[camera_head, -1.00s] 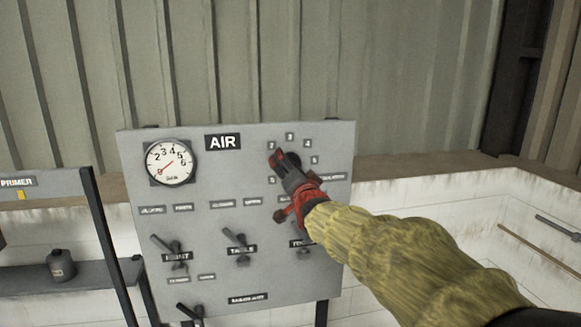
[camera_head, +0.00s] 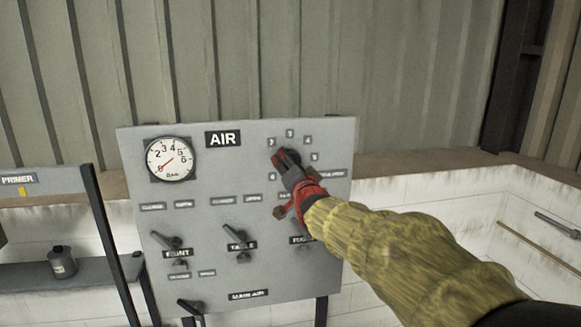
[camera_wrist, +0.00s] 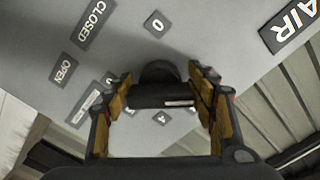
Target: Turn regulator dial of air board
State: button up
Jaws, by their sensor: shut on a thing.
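The grey air board (camera_head: 225,275) stands upright in the middle of the head view, with an "AIR" sign and a round gauge (camera_head: 170,161) whose red needle points to the lower left, near 0. The regulator dial (camera_head: 293,157) is at its upper right, ringed by small number plates and mostly hidden by my gripper (camera_head: 285,165). In the wrist view the dark dial (camera_wrist: 160,90) sits between the yellow-padded fingers of my gripper (camera_wrist: 164,100), which is shut on it. A pale mark shows on the dial's bar.
Several dark valve handles, such as one labelled "TABLE" (camera_head: 238,238), stick out from the lower board. A primer shelf with a dark bottle (camera_head: 61,262) stands at the left. A white block wall (camera_head: 440,195) is at the right.

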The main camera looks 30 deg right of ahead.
jog(key=shift+c, duration=0.5)
jog(key=shift+f+n+b, duration=0.15)
jog(key=shift+n+b, duration=0.15)
jog(key=shift+b, duration=0.3)
jog(key=shift+f+n+b, duration=0.15)
jog(key=shift+n+b, duration=0.35)
jog(key=shift+b, duration=0.55)
jog(key=n+b, duration=0.2)
jog(key=b, duration=0.2)
jog(key=shift+d+f, duration=0.1)
jog(key=shift+d, duration=0.05)
jog(key=n+b, duration=0.4)
jog(key=n, duration=0.1)
jog(key=shift+s+d, duration=0.1)
jog(key=shift+d, duration=0.05)
jog(key=n, duration=0.3)
jog(key=n+b, duration=0.1)
jog(key=shift+d+r, duration=0.2)
jog(key=shift+r, duration=0.05)
jog(key=n, duration=0.5)
jog(key=shift+s+d+r, duration=0.1)
jog(key=shift+d+r, duration=0.05)
jog(key=shift+n, duration=0.3)
jog(key=o, duration=1.2)
jog(key=shift+c, duration=0.2)
